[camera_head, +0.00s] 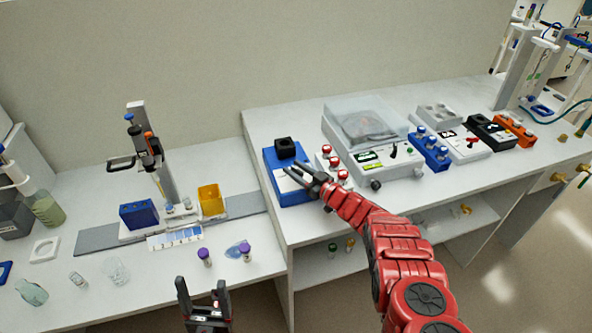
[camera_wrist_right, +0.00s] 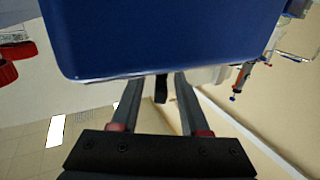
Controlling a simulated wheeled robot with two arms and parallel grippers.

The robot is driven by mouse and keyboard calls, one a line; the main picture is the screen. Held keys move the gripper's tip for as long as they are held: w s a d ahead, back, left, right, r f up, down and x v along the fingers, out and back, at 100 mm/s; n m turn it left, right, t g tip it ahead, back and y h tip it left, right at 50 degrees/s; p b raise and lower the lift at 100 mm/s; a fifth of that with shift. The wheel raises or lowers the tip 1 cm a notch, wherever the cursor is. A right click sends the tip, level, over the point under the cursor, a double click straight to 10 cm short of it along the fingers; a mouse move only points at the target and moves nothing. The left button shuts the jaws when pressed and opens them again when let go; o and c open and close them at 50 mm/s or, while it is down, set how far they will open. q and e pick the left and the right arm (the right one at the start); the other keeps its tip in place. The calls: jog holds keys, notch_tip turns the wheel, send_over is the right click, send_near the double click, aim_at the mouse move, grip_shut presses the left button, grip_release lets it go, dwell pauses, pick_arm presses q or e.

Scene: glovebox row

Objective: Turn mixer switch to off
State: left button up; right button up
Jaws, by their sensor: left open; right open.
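The mixer (camera_head: 270,163) is a blue box with a black cup (camera_head: 284,147) on top, on the raised bench in the head view. In the right wrist view its blue body (camera_wrist_right: 160,35) fills the upper middle. My left gripper (camera_head: 203,285) is open and empty, low in front of the left bench.
Red-capped vials in a white rack (camera_head: 325,160) stand just right of my right gripper. A white device with a clear lid (camera_head: 365,125) is behind. A yellow bin (camera_head: 211,199) and purple-capped vials (camera_head: 204,256) are on the lower left bench.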

grip_shut()
jog(key=n+g+y+b, duration=0.1)
jog(key=b, duration=0.5)
jog(key=n+g+y+b, duration=0.1)
jog(key=g+b, duration=0.1)
jog(key=b, duration=0.5)
jog(key=shift+f, duration=0.25)
jog(key=shift+s+r+n+g+y+b, duration=0.1)
jog(key=shift+r+n+g+y+b, duration=0.05)
jog(key=shift+n+g+y+b, duration=0.2)
jog(key=shift+r, duration=0.1)
